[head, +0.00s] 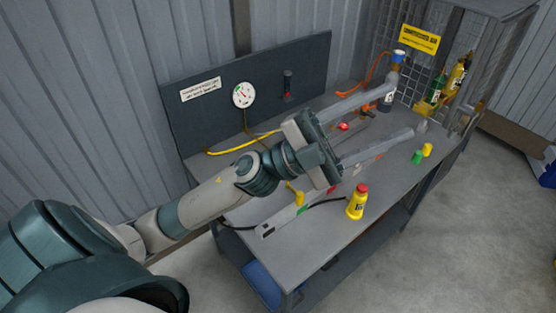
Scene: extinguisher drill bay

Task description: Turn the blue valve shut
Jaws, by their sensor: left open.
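A blue valve (398,57) sits at the top of an upright post or cylinder near the back right of the bench, in the head view. My left gripper (402,107) reaches over the bench from the left with its two long fingers spread wide and nothing visible between them. Its upper finger overlaps the post just below the blue valve in the picture; I cannot tell whether they touch. The lower finger points over the bench, to the right. The valve's exact turning position is too small to read. My right gripper is not in view.
A yellow bottle with a red cap (357,203) stands near the bench's front edge. Green (417,157) and yellow cups (427,150) stand at the right. A mesh cage (408,83) with cylinders is behind. A gauge (243,95) is on the back panel (215,120).

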